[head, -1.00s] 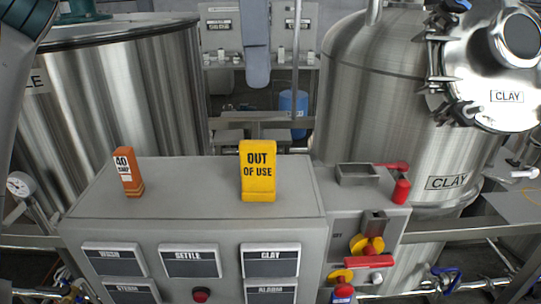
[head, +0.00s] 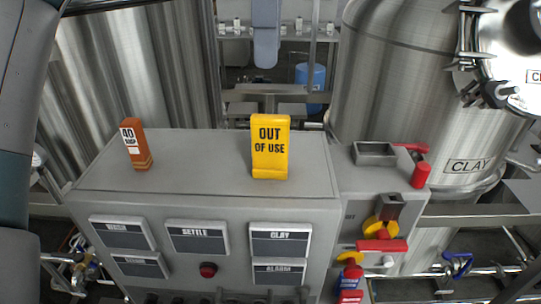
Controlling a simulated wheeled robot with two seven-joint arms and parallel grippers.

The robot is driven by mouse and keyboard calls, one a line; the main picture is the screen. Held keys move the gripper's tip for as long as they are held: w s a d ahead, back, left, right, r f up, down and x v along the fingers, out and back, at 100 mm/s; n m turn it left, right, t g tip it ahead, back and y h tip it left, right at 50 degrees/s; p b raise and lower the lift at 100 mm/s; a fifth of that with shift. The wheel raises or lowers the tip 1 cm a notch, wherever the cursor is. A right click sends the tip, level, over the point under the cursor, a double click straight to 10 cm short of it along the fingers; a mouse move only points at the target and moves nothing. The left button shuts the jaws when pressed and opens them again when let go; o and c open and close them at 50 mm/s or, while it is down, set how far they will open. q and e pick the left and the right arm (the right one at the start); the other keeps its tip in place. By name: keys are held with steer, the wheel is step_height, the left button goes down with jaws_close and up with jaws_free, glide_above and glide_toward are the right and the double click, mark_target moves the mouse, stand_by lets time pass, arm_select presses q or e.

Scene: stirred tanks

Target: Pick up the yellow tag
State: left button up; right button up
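The yellow tag (head: 270,148) reads "OUT OF USE" and stands upright on the grey cabinet top (head: 205,170), near its back right part. Nothing touches it from above or the sides. My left arm fills the left edge of the head view, well apart from the tag. I can make out no fingertips of my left gripper. My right arm and gripper do not show.
An orange "40 AMP" block (head: 136,145) stands on the cabinet's left part. To the right are a small grey tray (head: 374,154), a red cylinder (head: 421,175) and a red-and-yellow switch (head: 381,245). Steel tanks (head: 410,90) stand behind. The cabinet top between block and tag is clear.

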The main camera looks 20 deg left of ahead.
mark_target(269, 115)
arm_select(q)
step_height(269, 115, down, 8)
steer(key=shift+f+p, duration=0.1)
steer(key=shift+p, duration=0.55)
steer(key=shift+f, duration=0.7)
steer(key=shift+s+f+p, duration=0.1)
steer(key=shift+f+p, duration=0.45)
steer(key=shift+p, duration=0.2)
step_height(269, 115, down, 3)
steer(key=shift+s+d+p, duration=0.1)
steer(key=shift+d+p, duration=0.05)
steer(key=shift+p, duration=0.65)
steer(key=shift+f, duration=0.55)
